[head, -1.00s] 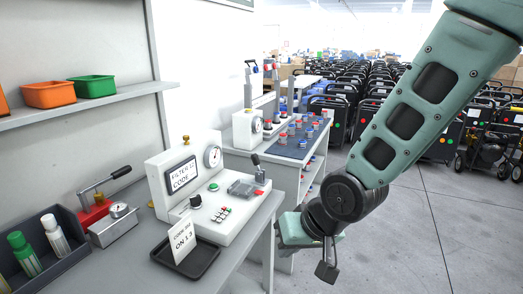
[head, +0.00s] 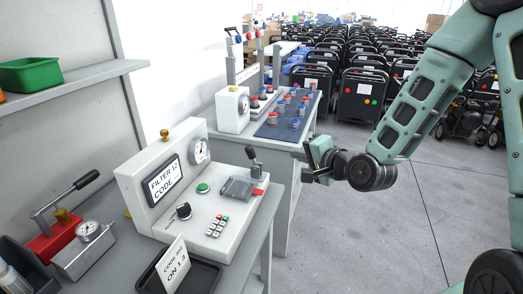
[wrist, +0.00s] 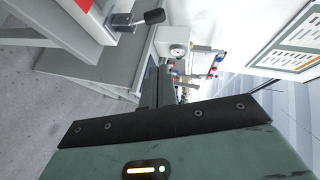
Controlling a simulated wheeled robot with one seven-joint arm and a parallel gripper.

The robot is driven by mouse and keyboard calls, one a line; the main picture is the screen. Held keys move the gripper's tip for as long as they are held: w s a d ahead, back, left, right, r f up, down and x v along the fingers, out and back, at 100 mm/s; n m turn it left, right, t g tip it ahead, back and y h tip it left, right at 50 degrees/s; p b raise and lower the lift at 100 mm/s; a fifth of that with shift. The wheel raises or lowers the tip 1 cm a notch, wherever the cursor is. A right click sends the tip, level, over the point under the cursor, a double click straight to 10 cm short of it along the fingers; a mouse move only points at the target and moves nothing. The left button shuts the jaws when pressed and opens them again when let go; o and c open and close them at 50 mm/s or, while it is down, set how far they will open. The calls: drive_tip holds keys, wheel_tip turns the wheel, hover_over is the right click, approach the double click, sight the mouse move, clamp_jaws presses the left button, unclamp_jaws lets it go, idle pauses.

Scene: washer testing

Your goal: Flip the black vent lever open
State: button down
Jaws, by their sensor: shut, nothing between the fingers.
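The black vent lever (head: 252,156) stands roughly upright at the right end of the white test unit (head: 222,156). It also shows at the top of the wrist view (wrist: 152,17), lying sideways there because that view is rotated. My gripper (head: 304,164) is to the right of the lever, apart from it, with its fingers pointing left toward the unit. The fingers also show in the wrist view (wrist: 157,72), close together and empty. A grey clear-looking block (head: 238,188) and a red tab (head: 258,192) sit below the lever.
The unit has a screen (head: 163,184), a gauge (head: 199,150), a green button (head: 203,188) and a black knob (head: 183,211). A black tray with a code card (head: 172,264) lies in front. A second bench (head: 226,149) stands behind. Open floor lies right.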

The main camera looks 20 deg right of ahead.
sight(252, 157)
drive_tip(key=shift+w, duration=0.1)
drive_tip(key=shift+s+a+f+p+x, duration=0.15)
drive_tip(key=shift+a+p+x, duration=0.3)
drive_tip(key=shift+x, duration=1.65)
drive_tip(key=shift+s+a+f+p+x, duration=0.15)
drive_tip(key=shift+a+p+x, duration=0.3)
drive_tip(key=shift+x, duration=1.65)
drive_tip(key=shift+s+a+f+p+x, duration=0.1)
drive_tip(key=shift+s+a+p+x, duration=0.25)
drive_tip(key=shift+x, duration=1.75)
drive_tip(key=shift+w+a+r, duration=0.1)
drive_tip(key=shift+w+a, duration=0.05)
drive_tip(key=shift+a+r+p, duration=0.1)
drive_tip(key=shift+p, duration=0.35)
